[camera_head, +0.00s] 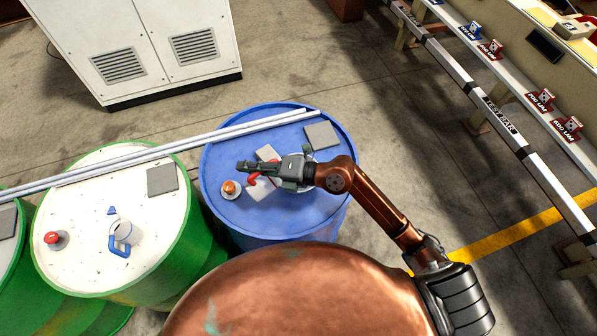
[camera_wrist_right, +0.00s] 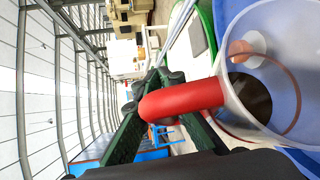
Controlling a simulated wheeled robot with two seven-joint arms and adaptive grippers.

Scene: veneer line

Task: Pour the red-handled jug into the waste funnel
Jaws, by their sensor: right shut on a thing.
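My right gripper (camera_head: 262,167) is over the blue drum (camera_head: 225,215), its fingers pointing left. In the right wrist view, its dark green fingers (camera_wrist_right: 150,108) are shut on the red handle of the jug (camera_wrist_right: 238,55). The jug is translucent and pale, and a dark round patch shows inside or through it. In the head view, the red-handled jug (camera_head: 260,189) is mostly hidden under the gripper. I cannot tell whether it touches the drum lid. I cannot clearly make out the waste funnel; a pale rim beneath the gripper is largely covered. My left gripper is out of view.
An orange-knobbed piece (camera_head: 230,188) and a grey plate (camera_head: 321,135) are on the blue drum. Long pale bars (camera_head: 220,132) cross the drums. A blue-handled jug (camera_head: 121,236) and red-knobbed piece (camera_head: 55,239) stand on the white-topped green drum (camera_head: 85,275). A cabinet (camera_head: 150,45) stands behind.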

